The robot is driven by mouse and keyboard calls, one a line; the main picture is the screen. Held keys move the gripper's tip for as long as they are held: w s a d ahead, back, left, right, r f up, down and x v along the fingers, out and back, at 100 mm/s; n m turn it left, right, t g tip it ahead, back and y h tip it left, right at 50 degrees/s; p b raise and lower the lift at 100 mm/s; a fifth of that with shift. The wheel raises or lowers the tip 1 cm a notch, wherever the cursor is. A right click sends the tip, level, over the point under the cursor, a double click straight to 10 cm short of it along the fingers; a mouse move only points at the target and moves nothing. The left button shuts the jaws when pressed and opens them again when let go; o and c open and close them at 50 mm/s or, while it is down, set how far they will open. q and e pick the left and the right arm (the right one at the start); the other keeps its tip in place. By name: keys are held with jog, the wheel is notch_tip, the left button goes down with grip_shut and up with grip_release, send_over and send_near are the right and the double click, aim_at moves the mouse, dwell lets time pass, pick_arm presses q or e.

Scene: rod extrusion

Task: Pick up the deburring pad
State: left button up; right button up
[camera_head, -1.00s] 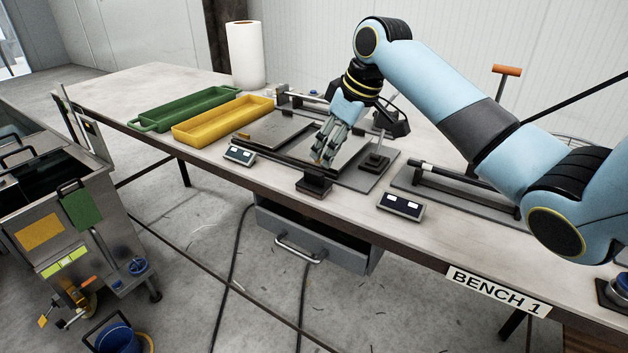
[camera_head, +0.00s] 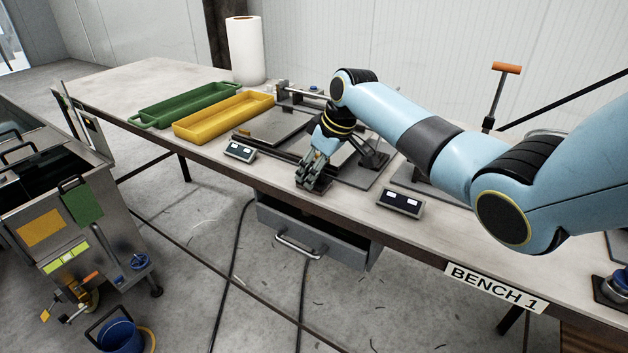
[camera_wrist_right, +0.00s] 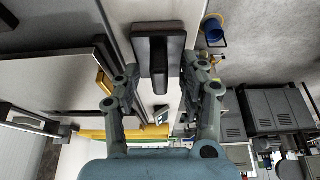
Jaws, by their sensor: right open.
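The deburring pad looks to be the small dark block with a raised grip (camera_head: 319,187) at the bench's near edge. In the right wrist view the dark block (camera_wrist_right: 158,46) lies between the two fingers, with gaps on both sides. My right gripper (camera_head: 309,174) is open and empty, its fingers pointing down at the block and partly covering it in the head view. The right fingers also show in the wrist view (camera_wrist_right: 148,62). Whether they touch the block cannot be told. My left gripper is not in view.
The bench (camera_head: 115,85) also holds a green tray (camera_head: 190,101), a yellow tray (camera_head: 225,118), a paper roll (camera_head: 245,50) and two small display boxes (camera_head: 239,151) (camera_head: 400,203). A grey drawer (camera_head: 320,240) hangs below the near edge. A metal cart (camera_head: 85,220) stands at left.

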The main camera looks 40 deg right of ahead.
grip_shut()
jog(key=shift+r, duration=0.1)
dwell(0.3)
notch_tip(320, 180, up, 4)
jog(key=shift+r+b, duration=0.1)
jog(key=shift+b, duration=0.2)
jog(key=s+d+r+b, duration=0.1)
jog(key=s+d+r, duration=0.5)
jog(key=d, duration=0.3)
jog(key=shift+s+d+r, duration=0.2)
jog(key=shift+s+r, duration=0.15)
jog(key=shift+s, duration=0.2)
